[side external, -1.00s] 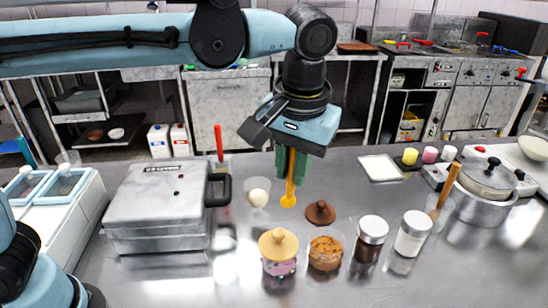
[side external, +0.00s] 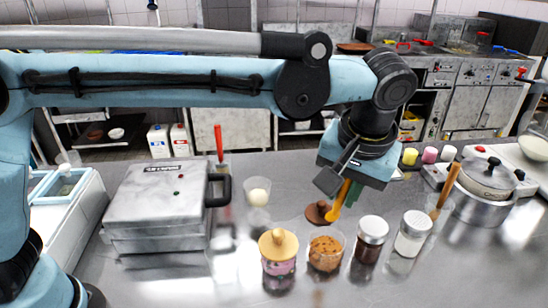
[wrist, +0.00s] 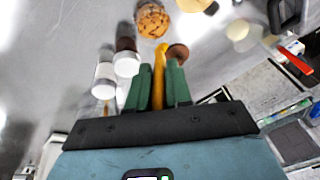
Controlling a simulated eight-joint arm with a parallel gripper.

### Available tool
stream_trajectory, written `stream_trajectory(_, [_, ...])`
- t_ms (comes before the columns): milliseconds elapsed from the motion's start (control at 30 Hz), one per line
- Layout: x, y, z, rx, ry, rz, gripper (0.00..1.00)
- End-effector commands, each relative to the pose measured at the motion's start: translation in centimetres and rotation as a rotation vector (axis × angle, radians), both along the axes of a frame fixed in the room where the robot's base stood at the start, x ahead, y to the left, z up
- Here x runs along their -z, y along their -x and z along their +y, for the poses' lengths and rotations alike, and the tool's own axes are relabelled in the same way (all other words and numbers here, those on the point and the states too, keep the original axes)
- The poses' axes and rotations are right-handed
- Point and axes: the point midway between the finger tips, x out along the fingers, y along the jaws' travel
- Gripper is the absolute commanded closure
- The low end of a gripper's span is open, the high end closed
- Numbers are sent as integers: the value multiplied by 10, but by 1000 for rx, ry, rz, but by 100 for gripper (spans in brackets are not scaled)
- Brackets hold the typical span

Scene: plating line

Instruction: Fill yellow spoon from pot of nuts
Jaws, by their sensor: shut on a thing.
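My gripper (side external: 349,192) is shut on the handle of the yellow spoon (side external: 335,211), which hangs tilted with its bowl down. In the wrist view, the spoon (wrist: 160,55) stands between the green fingers of my gripper (wrist: 158,85). The pot of nuts (side external: 325,254) is open, filled with brown bits, and sits below and nearer the camera than the spoon. It also shows at the top of the wrist view (wrist: 152,20). The spoon is apart from the pot. The spoon's bowl looks empty, but it is small.
A brown lid (side external: 318,212) lies behind the pot. A jar with a tan lid (side external: 278,243) stands left of the pot; dark (side external: 370,238) and white (side external: 412,233) jars stand right. A grey press (side external: 160,205) is at left, a lidded cooking pot (side external: 482,190) at right.

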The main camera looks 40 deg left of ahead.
Motion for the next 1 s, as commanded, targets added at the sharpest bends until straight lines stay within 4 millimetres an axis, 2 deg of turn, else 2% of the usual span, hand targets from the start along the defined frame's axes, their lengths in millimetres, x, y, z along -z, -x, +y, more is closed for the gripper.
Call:
stream_trajectory(600, [55,0,0,0,0,0,100])
stream_trajectory(1000, [67,0,0,0,0,0,100])
